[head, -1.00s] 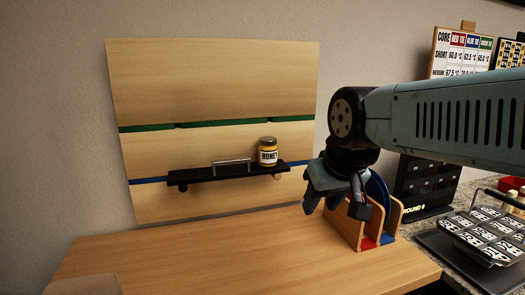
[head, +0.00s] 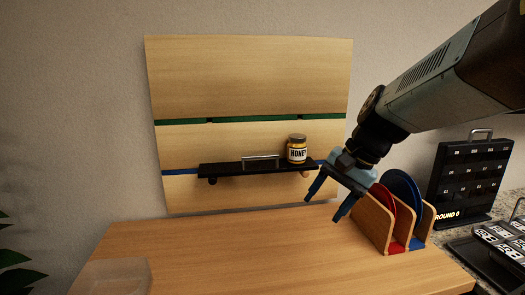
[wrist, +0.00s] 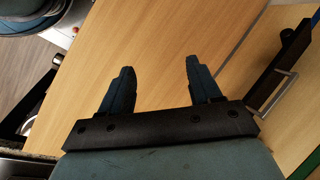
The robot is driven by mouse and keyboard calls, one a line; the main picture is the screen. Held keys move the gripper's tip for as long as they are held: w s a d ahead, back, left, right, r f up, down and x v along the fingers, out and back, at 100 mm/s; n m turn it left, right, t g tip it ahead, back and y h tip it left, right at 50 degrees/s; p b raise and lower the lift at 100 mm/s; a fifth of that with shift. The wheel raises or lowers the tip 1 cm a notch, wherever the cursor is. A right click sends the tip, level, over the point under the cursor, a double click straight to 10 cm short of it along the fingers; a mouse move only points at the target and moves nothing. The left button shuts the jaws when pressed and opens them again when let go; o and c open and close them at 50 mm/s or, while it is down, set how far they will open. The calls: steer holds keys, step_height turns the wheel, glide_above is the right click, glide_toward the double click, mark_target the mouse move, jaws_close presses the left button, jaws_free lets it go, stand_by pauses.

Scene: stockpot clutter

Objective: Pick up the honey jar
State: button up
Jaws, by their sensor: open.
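The honey jar (head: 297,150) is a small yellow jar with a brown lid and a white HONEY label. It stands upright at the right end of a black shelf (head: 225,171) on the wooden wall panel. My gripper (head: 323,208) is open and empty, to the right of the jar and lower, pointing down above the wooden counter. The wrist view shows its two fingers (wrist: 156,85) apart with bare wood between them. The jar is not in the wrist view.
A metal handle (head: 260,161) stands on the shelf left of the jar; it also shows in the wrist view (wrist: 281,95). A wooden rack (head: 373,220) with red and blue plates stands right of my gripper. A clear box (head: 115,276) sits front left. The counter (head: 230,245) middle is clear.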

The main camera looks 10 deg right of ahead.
steer(key=w+m+y, duration=0.3)
steer(key=w+m, duration=0.1)
steer(key=w, duration=0.1)
steer(key=m+t+y, duration=0.7)
steer(key=m+t, duration=0.1)
steer(key=m, duration=0.5)
glide_toward(304, 146)
steer(key=shift+w+d+r+x, duration=0.1)
steer(key=shift+w+r+x, duration=0.1)
steer(key=shift+x, duration=1.5)
steer(key=shift+w+d+r+x, duration=0.1)
steer(key=shift+r+x, duration=0.05)
steer(key=shift+x, duration=1.6)
steer(key=shift+w+d+r+x, duration=0.1)
steer(key=shift+r+x, duration=0.1)
steer(key=shift+x, duration=1.5)
steer(key=c, duration=0.9)
steer(key=shift+r, duration=0.1)
